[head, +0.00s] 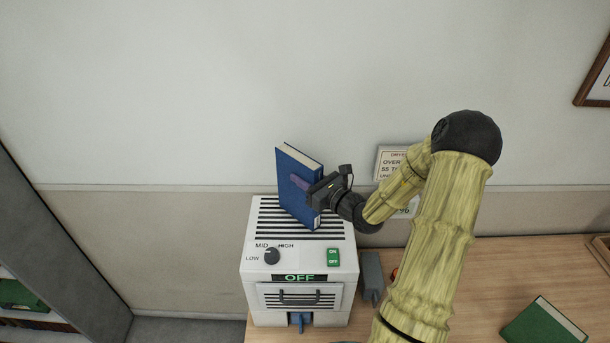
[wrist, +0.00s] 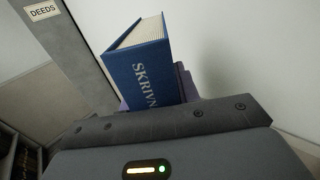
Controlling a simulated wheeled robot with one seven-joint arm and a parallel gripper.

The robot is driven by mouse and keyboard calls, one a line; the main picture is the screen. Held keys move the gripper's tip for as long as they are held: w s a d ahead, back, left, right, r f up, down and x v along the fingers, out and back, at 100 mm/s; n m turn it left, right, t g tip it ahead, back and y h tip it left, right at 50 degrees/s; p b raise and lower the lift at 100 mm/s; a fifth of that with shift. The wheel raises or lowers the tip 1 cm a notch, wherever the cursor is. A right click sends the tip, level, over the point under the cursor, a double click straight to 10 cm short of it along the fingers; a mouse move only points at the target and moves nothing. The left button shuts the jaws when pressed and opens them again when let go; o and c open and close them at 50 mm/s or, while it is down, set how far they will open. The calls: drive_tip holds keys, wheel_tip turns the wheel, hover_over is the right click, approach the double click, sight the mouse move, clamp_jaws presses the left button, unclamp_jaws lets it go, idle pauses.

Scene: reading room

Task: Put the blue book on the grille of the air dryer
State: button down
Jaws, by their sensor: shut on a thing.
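The blue book (head: 297,180) is upright and slightly tilted over the slotted grille (head: 268,216) on top of the white air dryer (head: 343,262). My gripper (head: 312,190) is shut on the book from the right. The book's lower edge is at the grille; I cannot tell whether it touches. In the wrist view the blue book (wrist: 150,76) shows its spine lettering "SKRIVN" and pale page edges, with purple finger pads behind and beside it. The dryer's display reads OFF, and its knob (head: 271,256) and green ON/OFF switch (head: 333,257) are on the sloped front.
A green book (head: 544,322) lies on the wooden desk (head: 470,290) at the right. A grey object (head: 372,275) stands against the dryer's right side. A notice (head: 391,161) hangs on the wall behind my arm. A grey shelf (head: 60,200) stands at the left.

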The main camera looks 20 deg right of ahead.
drive_tip(key=shift+s+r, duration=0.1)
drive_tip(key=shift+r, duration=0.05)
drive_tip(key=shift+d, duration=0.1)
drive_tip(key=c, duration=1)
unclamp_jaws()
drive_tip(key=shift+f, duration=0.2)
drive_tip(key=shift+c, duration=0.2)
drive_tip(key=shift+r, duration=0.1)
drive_tip(key=b+v, duration=0.5)
drive_tip(key=v, duration=0.7)
drive_tip(key=shift+b, duration=0.3)
